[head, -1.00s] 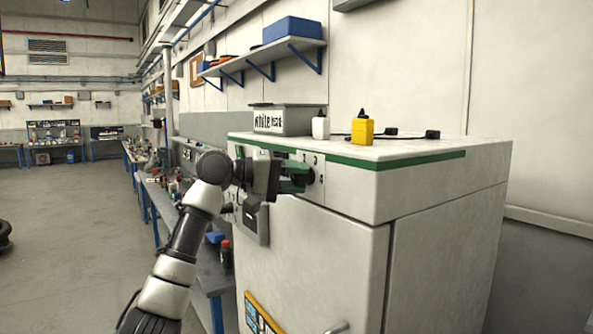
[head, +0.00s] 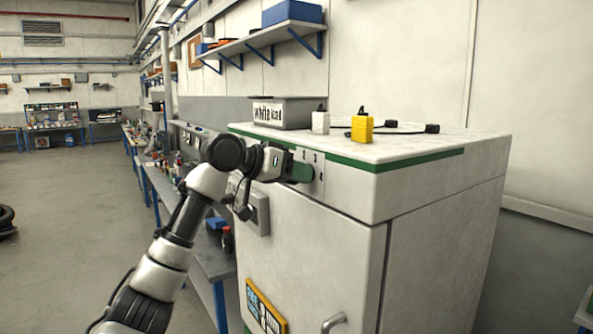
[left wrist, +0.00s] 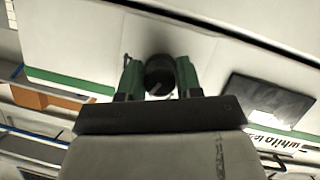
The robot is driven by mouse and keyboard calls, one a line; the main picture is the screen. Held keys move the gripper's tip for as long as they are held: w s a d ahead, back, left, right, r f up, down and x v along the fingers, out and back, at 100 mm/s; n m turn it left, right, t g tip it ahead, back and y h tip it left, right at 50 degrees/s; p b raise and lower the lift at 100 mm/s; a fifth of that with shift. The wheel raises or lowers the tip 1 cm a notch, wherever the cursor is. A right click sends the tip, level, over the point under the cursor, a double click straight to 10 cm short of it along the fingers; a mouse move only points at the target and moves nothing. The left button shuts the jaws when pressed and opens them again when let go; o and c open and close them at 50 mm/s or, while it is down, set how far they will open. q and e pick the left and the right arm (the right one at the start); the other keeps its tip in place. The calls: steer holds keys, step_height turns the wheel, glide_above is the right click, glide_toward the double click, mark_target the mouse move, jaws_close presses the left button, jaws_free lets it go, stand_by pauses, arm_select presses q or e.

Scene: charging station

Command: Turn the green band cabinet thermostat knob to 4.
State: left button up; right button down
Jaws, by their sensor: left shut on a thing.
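The cabinet (head: 300,240) is white with a green band (head: 400,162) along its top edge. My left gripper (head: 303,173) reaches the plate from the left and hides the knob in the head view. In the left wrist view the dark round knob (left wrist: 159,72) sits between the two green fingers of the gripper (left wrist: 158,78), which are shut on it. A pale pointer mark shows on its face; which numeral it faces I cannot tell. My right gripper is not in view.
On the cabinet top stand a grey labelled box (head: 284,113), a white bottle (head: 320,121), a yellow bottle (head: 362,127) and black cables. A door handle (head: 334,322) sticks out low on the front.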

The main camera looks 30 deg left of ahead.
arm_select(q)
steer(key=m+y, duration=0.1)
steer(key=m, duration=0.1)
steer(key=m+t+y+p, duration=0.1)
steer(key=m, duration=0.1)
steer(key=shift+f+y, duration=0.1)
steer(key=shift+y, duration=0.3)
steer(key=m+t+y+p, duration=0.1)
steer(key=m, duration=0.1)
steer(key=m+y, duration=0.1)
steer(key=m, duration=0.1)
steer(key=shift+f+m+t+p, duration=0.1)
steer(key=shift+m+t+p, duration=0.25)
steer(key=shift+m+t, duration=0.05)
stand_by(0.3)
steer(key=o, duration=0.9)
steer(key=b+v, duration=0.4)
steer(key=v, duration=0.7)
steer(key=shift+d+b, duration=0.15)
steer(key=shift+b, duration=0.15)
